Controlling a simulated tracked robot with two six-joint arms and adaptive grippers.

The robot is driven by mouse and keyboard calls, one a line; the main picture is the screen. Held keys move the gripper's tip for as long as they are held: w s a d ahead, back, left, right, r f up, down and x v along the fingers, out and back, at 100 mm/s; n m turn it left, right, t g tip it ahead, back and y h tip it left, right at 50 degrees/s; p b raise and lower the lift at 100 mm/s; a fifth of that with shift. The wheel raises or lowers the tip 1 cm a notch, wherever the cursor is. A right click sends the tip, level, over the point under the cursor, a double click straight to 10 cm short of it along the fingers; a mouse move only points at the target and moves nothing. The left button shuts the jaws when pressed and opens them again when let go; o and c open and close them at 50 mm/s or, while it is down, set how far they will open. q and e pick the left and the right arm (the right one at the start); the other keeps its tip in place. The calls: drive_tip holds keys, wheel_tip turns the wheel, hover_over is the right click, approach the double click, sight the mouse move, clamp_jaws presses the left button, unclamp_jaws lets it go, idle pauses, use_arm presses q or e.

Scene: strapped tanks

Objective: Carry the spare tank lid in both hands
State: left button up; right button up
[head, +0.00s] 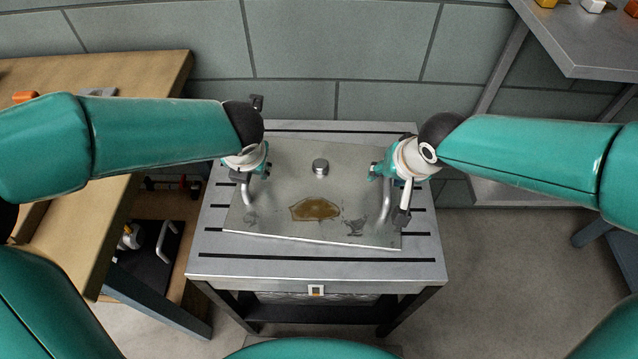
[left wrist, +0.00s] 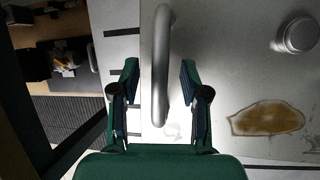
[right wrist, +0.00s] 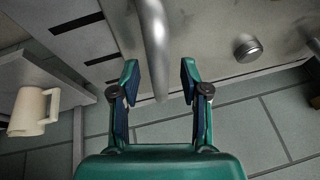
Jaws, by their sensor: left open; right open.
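The tank lid (head: 290,165) is a flat grey metal plate lying slightly askew on a slotted metal table. It has a round knob (head: 320,167), a brown stain (head: 315,209) and a bar handle at each side. My left gripper (head: 252,176) is at the left handle (head: 246,195); in the left wrist view the open fingers (left wrist: 158,95) stand on either side of that handle (left wrist: 160,60). My right gripper (head: 385,172) is at the right handle (head: 386,205); in the right wrist view the open fingers (right wrist: 160,90) stand on either side of that handle (right wrist: 153,40).
The slotted table (head: 310,268) has bare margin around the lid. A wooden bench (head: 130,72) stands at the left, with a shelf of dark items below. A grey shelf (head: 590,45) is at the upper right. The right wrist view shows a cream mug (right wrist: 33,111).

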use_arm(q)
drive_tip(key=shift+f, duration=0.1)
use_arm(e)
drive_tip(key=shift+f, duration=0.1)
use_arm(q)
drive_tip(key=shift+c, duration=0.2)
clamp_jaws()
use_arm(e)
clamp_jaws()
use_arm(q)
drive_tip(key=shift+w+r, duration=0.15)
drive_tip(key=shift+r, duration=0.15)
use_arm(e)
drive_tip(key=shift+w+r, duration=0.15)
drive_tip(key=shift+r, duration=0.1)
